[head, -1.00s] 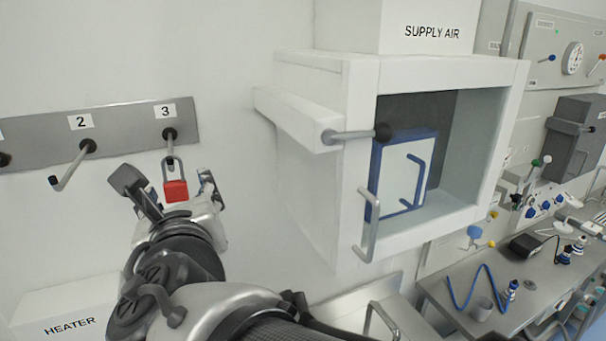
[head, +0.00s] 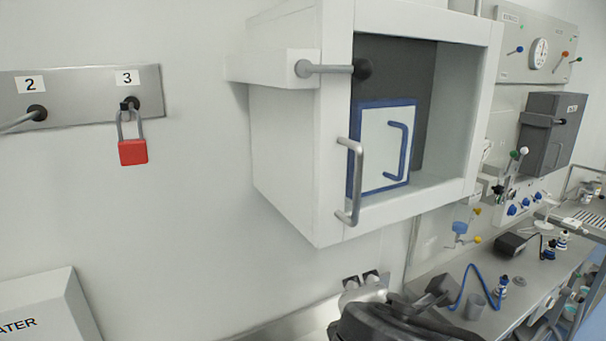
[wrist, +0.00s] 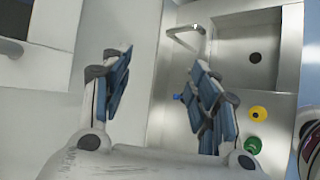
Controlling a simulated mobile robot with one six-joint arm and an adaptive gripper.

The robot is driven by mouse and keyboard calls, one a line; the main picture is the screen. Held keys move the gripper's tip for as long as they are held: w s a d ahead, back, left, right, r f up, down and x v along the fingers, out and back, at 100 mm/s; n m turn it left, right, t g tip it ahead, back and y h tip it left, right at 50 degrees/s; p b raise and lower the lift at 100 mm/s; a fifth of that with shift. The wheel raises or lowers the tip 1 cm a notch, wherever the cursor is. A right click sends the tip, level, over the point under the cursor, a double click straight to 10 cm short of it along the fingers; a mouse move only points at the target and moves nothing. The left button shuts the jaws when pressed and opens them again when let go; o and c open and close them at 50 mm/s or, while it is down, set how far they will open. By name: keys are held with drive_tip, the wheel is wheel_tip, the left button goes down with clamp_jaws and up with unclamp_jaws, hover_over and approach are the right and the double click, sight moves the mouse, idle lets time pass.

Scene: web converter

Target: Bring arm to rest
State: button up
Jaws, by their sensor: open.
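My gripper (wrist: 160,78) is in the wrist view with its blue-padded fingers spread apart and nothing between them. In the head view, part of my arm shows at the bottom, below the white box; I cannot make out the fingers clearly there. A red padlock (head: 133,152) hangs by its shackle from the peg under label 3, clear of my gripper.
The white supply box (head: 285,150) juts from the wall, with a grey handle (head: 352,185) and a blue-framed panel (head: 385,150) inside. A steel bench (head: 520,290) with small fittings is at right. A steel handle (wrist: 188,38) shows beyond my fingers.

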drive_tip(key=s+d+f+m+g+y+b, duration=0.1)
drive_tip(key=s+f+m+g+b, duration=0.1)
drive_tip(key=s+f+m+b, duration=0.2)
drive_tip(key=s+d+f+m+g+y+b, duration=0.1)
drive_tip(key=s+f+m+b, duration=0.3)
drive_tip(key=f+m, duration=0.5)
drive_tip(key=s+d+f+m+g+b, duration=0.2)
drive_tip(key=s+f+m+b, duration=0.2)
drive_tip(key=f, duration=0.6)
drive_tip(key=s+m, duration=0.2)
drive_tip(key=m, duration=0.1)
drive_tip(key=shift+d+f+g+y, duration=0.15)
drive_tip(key=shift+f+g+y, duration=0.15)
drive_tip(key=shift+y, duration=0.1)
